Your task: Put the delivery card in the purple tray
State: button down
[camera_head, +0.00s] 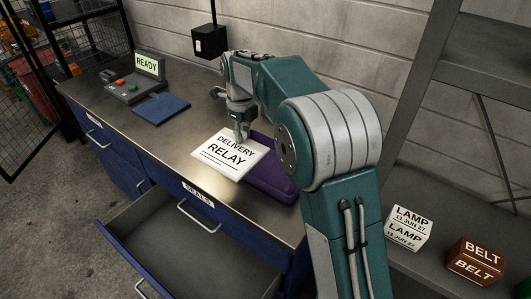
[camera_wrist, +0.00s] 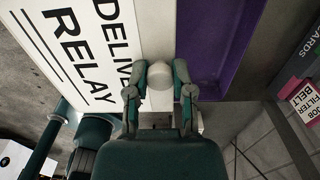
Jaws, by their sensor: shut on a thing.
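The delivery card (camera_head: 227,157) is a white plate reading "DELIVERY RELAY" in the head view. My gripper (camera_head: 239,134) is shut on it near its back edge, above the metal bench top. In the wrist view the card (camera_wrist: 100,32) fills the upper left, and my gripper (camera_wrist: 160,92) is at its edge, around a pale rounded part. The purple tray (camera_head: 272,182) lies on the bench just right of the card, partly hidden by my arm. In the wrist view the purple tray (camera_wrist: 215,45) is right of the card. I cannot tell whether the card touches the tray.
An open drawer (camera_head: 205,262) labelled SEALS juts out below the bench. A control box with a READY screen (camera_head: 147,64) and a blue plate (camera_head: 161,106) stand at the back left. Boxes marked LAMP (camera_head: 408,230) and BELT (camera_head: 475,262) sit on a shelf at right.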

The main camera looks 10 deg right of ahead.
jog(key=shift+w+d, duration=0.1)
jog(key=shift+w, duration=0.15)
jog(key=d+f, duration=0.2)
jog(key=d, duration=0.2)
jog(key=w+d+f, duration=0.1)
jog(key=d+f, duration=0.4)
jog(key=d, duration=0.2)
jog(key=shift+w+d+f, duration=0.3)
jog(key=shift+w+f, duration=0.05)
jog(key=shift+w, duration=0.05)
jog(key=shift+w+d+f, duration=0.1)
jog(key=shift+d+f, duration=0.15)
jog(key=shift+f, duration=0.6)
jog(key=shift+d+f, duration=0.2)
jog(key=shift+f, duration=0.65)
jog(key=shift+w+d+f, duration=0.1)
jog(key=shift+d+f, duration=0.15)
jog(key=shift+f, duration=0.6)
jog(key=shift+c, duration=2.4)
grip_release()
